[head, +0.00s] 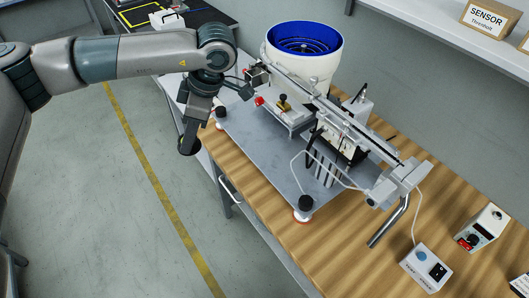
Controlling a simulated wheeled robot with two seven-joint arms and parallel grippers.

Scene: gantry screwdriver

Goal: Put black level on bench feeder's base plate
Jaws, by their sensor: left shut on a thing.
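My left gripper (247,84) reaches in from the left at the back left of the bench feeder. It is shut on a small dark thing (258,73), which looks like the black level; the fingers and the feeder parts behind partly hide its shape. My right gripper is not in view.
A long rail (335,112) crosses above the plate, with a raised block (284,115) beneath it. The plate's left front part is bare. A control box (426,267) stands on the bench at the right.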

